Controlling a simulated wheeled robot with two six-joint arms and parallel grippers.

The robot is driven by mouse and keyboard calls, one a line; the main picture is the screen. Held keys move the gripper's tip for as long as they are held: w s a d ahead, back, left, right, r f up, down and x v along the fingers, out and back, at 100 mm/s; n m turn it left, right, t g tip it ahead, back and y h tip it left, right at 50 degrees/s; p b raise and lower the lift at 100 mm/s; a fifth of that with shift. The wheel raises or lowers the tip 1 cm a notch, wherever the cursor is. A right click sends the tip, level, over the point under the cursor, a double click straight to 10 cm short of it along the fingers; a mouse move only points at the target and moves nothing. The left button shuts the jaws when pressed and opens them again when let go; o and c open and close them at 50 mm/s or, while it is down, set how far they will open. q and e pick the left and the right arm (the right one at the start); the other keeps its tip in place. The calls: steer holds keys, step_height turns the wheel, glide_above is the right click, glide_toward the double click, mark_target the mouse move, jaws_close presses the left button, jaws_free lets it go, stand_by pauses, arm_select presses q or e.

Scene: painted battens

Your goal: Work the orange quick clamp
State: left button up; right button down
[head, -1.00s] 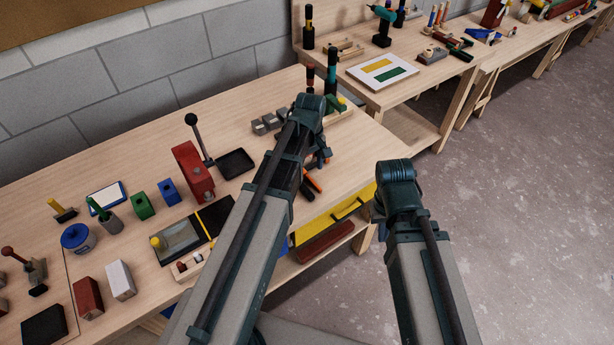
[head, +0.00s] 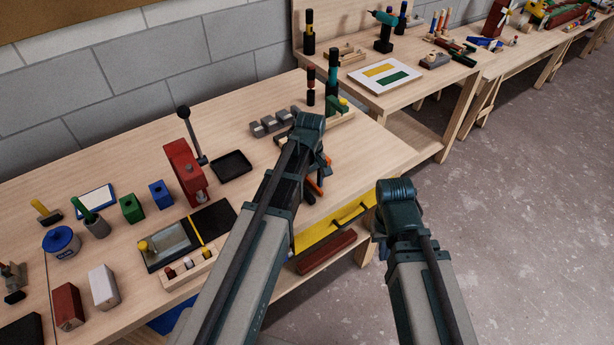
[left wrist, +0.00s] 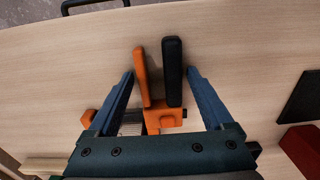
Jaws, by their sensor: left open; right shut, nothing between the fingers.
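The orange quick clamp lies on the bench near its front edge. In the left wrist view its orange trigger lever (left wrist: 143,78) and black handle (left wrist: 173,72) stand side by side, and its orange body (left wrist: 165,119) is below them. My left gripper (left wrist: 164,76) is open, with one blue finger on each side of the lever and handle and gaps to both. In the head view the left gripper (head: 322,168) partly hides the clamp (head: 312,187). My right gripper (head: 381,236) hangs past the bench front, away from the clamp, mostly hidden by its own arm; no held object shows.
A red press (head: 184,170) with a black lever and a black tray (head: 232,166) stand left of the clamp. Grey blocks (head: 270,124) and a green item (head: 337,105) are behind it. A yellow drawer (head: 325,232) is below the bench edge. Bench right of the clamp is clear.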

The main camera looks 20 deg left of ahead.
arm_select(q)
steer(key=shift+w+d, duration=0.2)
steer(key=shift+w, duration=0.05)
steer(key=shift+s+a, duration=0.1)
steer(key=shift+s, duration=0.05)
jaws_close()
stand_by(0.4)
jaws_free()
steer(key=shift+w, duration=0.25)
steer(key=shift+w+d, duration=0.1)
steer(key=shift+d, duration=0.15)
steer(key=shift+s+a, duration=0.15)
steer(key=shift+s, duration=0.05)
stand_by(0.4)
steer(key=shift+r, duration=0.1)
